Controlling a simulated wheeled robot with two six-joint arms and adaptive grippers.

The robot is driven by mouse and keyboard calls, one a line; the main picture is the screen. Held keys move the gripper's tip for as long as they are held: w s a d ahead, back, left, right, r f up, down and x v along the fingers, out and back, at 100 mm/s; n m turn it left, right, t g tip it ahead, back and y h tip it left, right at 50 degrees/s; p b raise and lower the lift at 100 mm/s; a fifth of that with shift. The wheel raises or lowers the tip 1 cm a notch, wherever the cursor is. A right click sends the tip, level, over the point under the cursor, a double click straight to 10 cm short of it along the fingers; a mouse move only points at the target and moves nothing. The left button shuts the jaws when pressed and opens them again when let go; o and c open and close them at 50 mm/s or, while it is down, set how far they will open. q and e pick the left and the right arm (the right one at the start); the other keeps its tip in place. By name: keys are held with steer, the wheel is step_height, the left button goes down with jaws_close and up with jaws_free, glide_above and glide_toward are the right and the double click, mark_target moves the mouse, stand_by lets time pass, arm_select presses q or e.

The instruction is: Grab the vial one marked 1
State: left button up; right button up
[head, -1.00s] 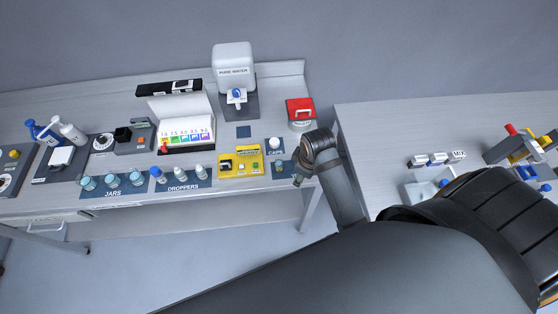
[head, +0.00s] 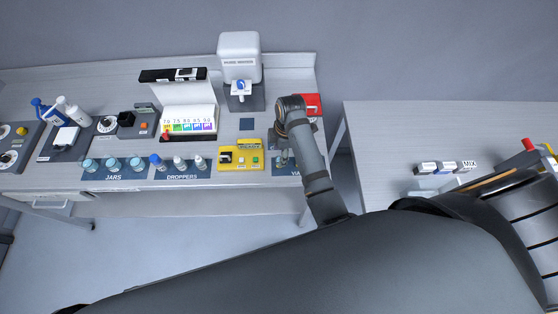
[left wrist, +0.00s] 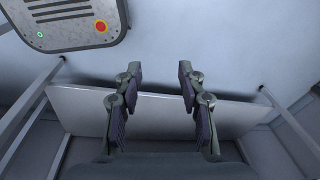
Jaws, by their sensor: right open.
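The dark vial mat (head: 281,173), its label partly covered, lies at the right end of the left bench in the head view. My right arm reaches over it, and my right gripper (head: 284,158) is open, pointing down at the mat. The arm hides much of the mat. I cannot make out vial one or its mark 1, nor whether the fingers touch a vial. My left gripper (left wrist: 160,82) is open and empty in the left wrist view, away from the vials.
Left of the mat stand a yellow device (head: 241,157), droppers (head: 180,164) and jars (head: 113,165). A water dispenser (head: 240,65) and a red-lidded container (head: 313,104), partly covered by my arm, stand behind. A gap separates the right bench (head: 385,135).

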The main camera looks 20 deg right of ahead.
steer(key=shift+w+d+f, duration=0.1)
steer(key=shift+d+f, duration=0.1)
steer(key=f, duration=0.4)
steer(key=shift+a+f, duration=0.25)
steer(key=shift+f, duration=0.25)
arm_select(q)
steer(key=shift+w+d, duration=0.6)
steer(key=shift+d, duration=0.2)
steer(key=shift+s+a, duration=0.15)
arm_select(e)
jaws_close()
